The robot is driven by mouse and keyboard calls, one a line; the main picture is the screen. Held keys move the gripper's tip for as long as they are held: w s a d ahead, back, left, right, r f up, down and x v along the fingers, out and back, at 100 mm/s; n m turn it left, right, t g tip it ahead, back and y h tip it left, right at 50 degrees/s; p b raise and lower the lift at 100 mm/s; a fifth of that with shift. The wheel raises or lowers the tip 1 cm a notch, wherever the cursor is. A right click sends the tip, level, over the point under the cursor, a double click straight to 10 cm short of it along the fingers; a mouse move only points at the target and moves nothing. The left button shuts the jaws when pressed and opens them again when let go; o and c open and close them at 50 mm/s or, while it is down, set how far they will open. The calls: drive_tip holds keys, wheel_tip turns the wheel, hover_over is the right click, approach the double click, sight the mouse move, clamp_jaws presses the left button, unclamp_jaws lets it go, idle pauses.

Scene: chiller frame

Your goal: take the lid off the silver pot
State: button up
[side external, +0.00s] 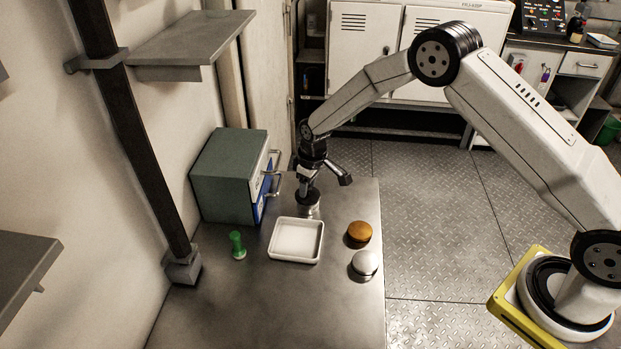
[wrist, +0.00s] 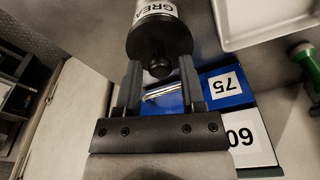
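A small round silver pot (side external: 365,262) with a pale domed top stands near the right edge of the metal table. It is well to the right of and nearer than my gripper (side external: 309,192). My gripper points down over a grey cylindrical can (side external: 309,211) behind the white tray. In the wrist view my gripper (wrist: 160,64) is open, with a dark knob (wrist: 160,69) on the can between its fingertips. Gaps show on both sides of the knob. The can (wrist: 158,38) has a white label reading "GREA".
A white tray (side external: 272,244) lies in front of the can, with a green-handled object (side external: 238,246) to its left. An orange-brown round pot (side external: 359,232) stands behind the silver one. A green cabinet (side external: 223,178) with handled drawers stands close left of my gripper. The front table area is clear.

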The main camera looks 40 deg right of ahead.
clamp_jaws()
drive_tip(key=shift+r, duration=0.1)
drive_tip(key=shift+r, duration=0.65)
drive_tip(key=s+d+r, duration=0.1)
drive_tip(key=s+r, duration=1)
drive_tip(key=s, duration=0.3)
drive_tip(key=shift+r, duration=0.25)
